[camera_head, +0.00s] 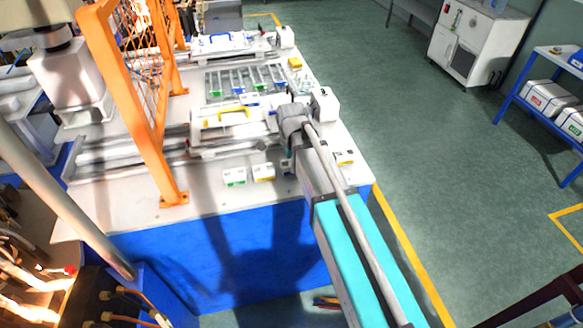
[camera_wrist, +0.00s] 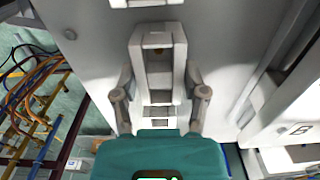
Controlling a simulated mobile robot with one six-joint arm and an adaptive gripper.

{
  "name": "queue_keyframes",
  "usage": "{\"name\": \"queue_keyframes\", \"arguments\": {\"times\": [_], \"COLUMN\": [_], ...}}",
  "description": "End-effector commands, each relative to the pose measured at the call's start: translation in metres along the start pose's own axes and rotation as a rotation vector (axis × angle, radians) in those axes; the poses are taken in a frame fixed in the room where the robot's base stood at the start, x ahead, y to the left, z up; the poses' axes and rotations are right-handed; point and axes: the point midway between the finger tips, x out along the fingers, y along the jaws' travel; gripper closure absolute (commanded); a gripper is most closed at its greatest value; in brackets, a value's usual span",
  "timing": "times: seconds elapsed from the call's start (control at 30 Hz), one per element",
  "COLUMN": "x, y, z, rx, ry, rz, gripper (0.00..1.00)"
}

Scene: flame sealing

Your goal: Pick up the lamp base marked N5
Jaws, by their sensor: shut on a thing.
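In the wrist view my gripper (camera_wrist: 159,80) has its two fingers on either side of a grey-white block (camera_wrist: 158,50), shut on it. No N5 mark can be read on this block, so I cannot tell whether it is the lamp base N5. In the head view my arm reaches over the right part of the white bench, and the fingertips and what they hold are hidden by the arm. Small white blocks with a green edge (camera_head: 234,177) and a yellow edge (camera_head: 263,172) sit on the bench left of the arm. Their marks are too small to read.
A rack of tubes (camera_head: 245,80) and a fixture with a yellow handle (camera_head: 226,116) stand on the bench (camera_head: 215,197). A marked white box (camera_head: 323,104) is near its right edge. An orange mesh guard (camera_head: 135,95) rises at the left.

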Motion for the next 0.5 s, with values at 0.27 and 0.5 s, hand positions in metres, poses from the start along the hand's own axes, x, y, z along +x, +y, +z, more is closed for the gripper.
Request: {"name": "queue_keyframes", "arguments": {"times": [0.27, 0.5], "x": [0.0001, -0.0033], "y": [0.0001, 0.0001], "z": [0.0001, 0.0001], "rx": [0.0, 0.0], "ry": [0.0, 0.0], "rz": [0.0, 0.0], "gripper": [0.92, 0.92]}}
